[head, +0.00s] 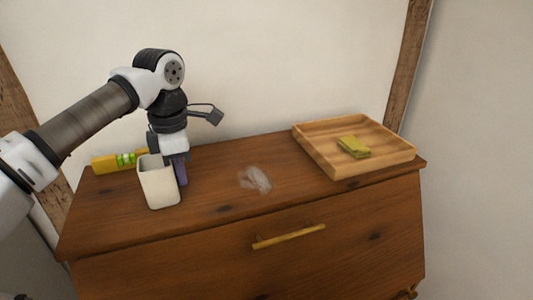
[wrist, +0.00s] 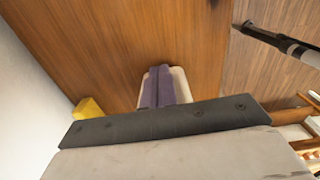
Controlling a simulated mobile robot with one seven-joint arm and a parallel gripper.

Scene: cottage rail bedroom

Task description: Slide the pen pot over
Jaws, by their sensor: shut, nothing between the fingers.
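The pen pot (head: 160,184) is a cream, square-sided pot standing upright near the left end of the brown dresser top (head: 225,205). I see nothing sticking out of it. Nothing is held between the fingers.
A yellow spirit level (head: 105,164) lies behind the pot by the wall. A clear, crumpled-looking item (head: 255,179) lies mid-top. A wooden tray (head: 390,152) with a yellow-green folded item (head: 354,147) stands at right. Bare wood lies between the pot and the clear item.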

